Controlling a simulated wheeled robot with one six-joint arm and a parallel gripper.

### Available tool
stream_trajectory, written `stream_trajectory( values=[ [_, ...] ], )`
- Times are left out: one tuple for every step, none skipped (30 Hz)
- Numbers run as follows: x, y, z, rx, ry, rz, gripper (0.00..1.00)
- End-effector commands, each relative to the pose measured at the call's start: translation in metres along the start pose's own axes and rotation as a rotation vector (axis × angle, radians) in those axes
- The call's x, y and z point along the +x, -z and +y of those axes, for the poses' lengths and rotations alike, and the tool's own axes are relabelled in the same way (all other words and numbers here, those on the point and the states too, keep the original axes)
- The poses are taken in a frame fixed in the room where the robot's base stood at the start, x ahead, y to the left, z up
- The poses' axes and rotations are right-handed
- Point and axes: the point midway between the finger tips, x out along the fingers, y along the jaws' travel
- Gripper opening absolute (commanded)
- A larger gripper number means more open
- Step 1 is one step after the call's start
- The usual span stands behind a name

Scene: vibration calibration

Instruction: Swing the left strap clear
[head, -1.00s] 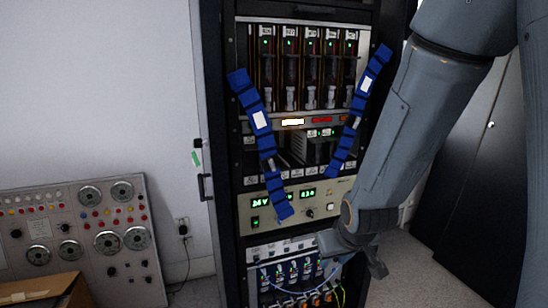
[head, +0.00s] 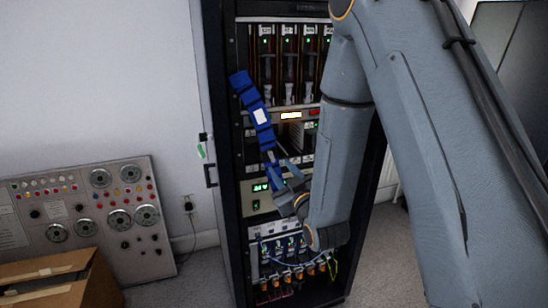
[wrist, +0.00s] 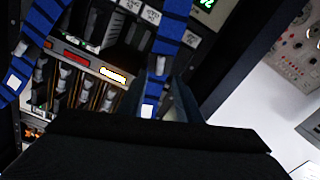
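The left strap (head: 259,115) is a blue padded strap with a white label, slanting down across the left front of the rack. Its lower end is partly hidden by my gripper (head: 283,178), which is at the strap's lower part. In the wrist view, the left strap (wrist: 173,30) runs down the picture to my gripper's fingers (wrist: 165,92). The fingers look apart, with the strap appearing to pass between them; I cannot tell whether they touch it. A second blue strap (wrist: 38,30) shows at the wrist view's left and is hidden behind my arm in the head view.
The black rack (head: 226,150) holds modules with lit displays and cabled connectors (head: 290,270) low down. A control panel (head: 100,210) leans against the wall at the left, with a cardboard box (head: 50,280) before it. Floor shows between box and rack.

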Motion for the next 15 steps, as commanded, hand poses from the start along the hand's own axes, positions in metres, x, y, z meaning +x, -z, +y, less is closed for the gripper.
stream_trajectory(
  values=[
    [0.006,0.001,0.000,0.000,0.000,0.001,0.31],
    [0.011,0.001,0.000,0.000,0.000,0.000,0.31],
    [0.017,0.002,0.000,0.000,0.000,0.000,0.31],
    [0.022,0.002,0.000,0.000,0.000,0.000,0.31],
    [0.027,0.002,0.000,0.000,0.000,0.000,0.31],
    [0.033,0.001,0.000,0.001,0.001,-0.001,0.31],
    [0.038,0.002,0.000,0.000,0.001,-0.001,0.31],
    [0.042,0.002,0.000,0.001,0.001,-0.001,0.31],
    [0.048,0.001,0.000,0.001,0.001,0.000,0.31],
    [0.051,0.001,0.000,0.001,0.001,-0.002,0.31],
    [0.055,0.001,0.000,0.001,0.001,-0.002,0.31],
    [0.059,0.001,0.000,0.001,0.001,-0.001,0.31],
    [0.061,0.001,0.000,0.001,0.001,-0.001,0.31],
    [0.063,0.001,0.000,0.001,0.001,-0.001,0.31],
    [0.066,0.000,0.000,0.001,0.001,-0.002,0.31]
  ],
)
